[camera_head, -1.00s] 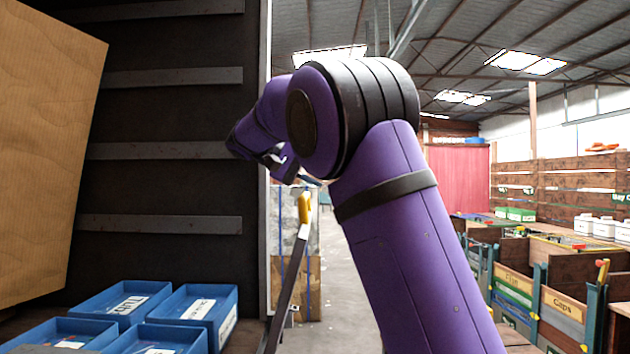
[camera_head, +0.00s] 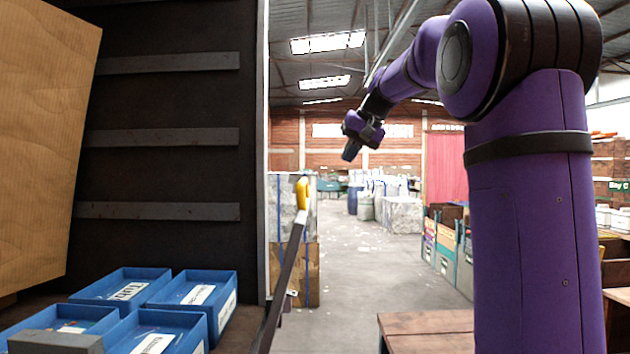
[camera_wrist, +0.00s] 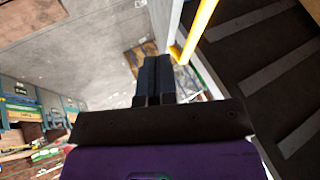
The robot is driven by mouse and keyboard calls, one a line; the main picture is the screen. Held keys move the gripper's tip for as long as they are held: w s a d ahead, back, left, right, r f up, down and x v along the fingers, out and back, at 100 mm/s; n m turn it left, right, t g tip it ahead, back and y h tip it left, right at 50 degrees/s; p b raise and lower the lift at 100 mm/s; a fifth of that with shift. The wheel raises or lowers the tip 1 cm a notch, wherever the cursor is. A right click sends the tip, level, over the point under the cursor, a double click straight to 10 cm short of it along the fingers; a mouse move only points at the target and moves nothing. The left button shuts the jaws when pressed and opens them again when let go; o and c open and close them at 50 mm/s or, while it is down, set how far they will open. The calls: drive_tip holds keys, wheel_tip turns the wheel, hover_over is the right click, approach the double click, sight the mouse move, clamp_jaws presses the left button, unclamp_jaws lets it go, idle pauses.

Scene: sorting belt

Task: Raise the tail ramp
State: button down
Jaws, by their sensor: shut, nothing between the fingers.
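A dark bar (camera_head: 279,285) with a yellow grip (camera_head: 302,193) at its top rises at a slant beside the edge of the dark-walled cargo space in the head view. A yellow bar (camera_wrist: 201,28) also shows in the wrist view, just right of my fingers. My gripper (camera_head: 350,152) is to the right of the yellow grip and higher in the head view, apart from it. In the wrist view my gripper (camera_wrist: 157,62) has its fingers together with nothing between them. I cannot make out a ramp panel for certain.
A wooden bench top (camera_head: 428,322) is at lower right. Wrapped stacks (camera_head: 318,225) stand beyond the bar. The concrete floor (camera_head: 368,270) between is open.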

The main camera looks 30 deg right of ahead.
drive_tip(key=w+a+f, duration=0.4)
drive_tip(key=w+f, duration=0.2)
drive_tip(key=w, duration=0.2)
drive_tip(key=shift+a+f+t, duration=0.3)
drive_tip(key=shift+a+f, duration=0.05)
drive_tip(key=shift+a, duration=0.05)
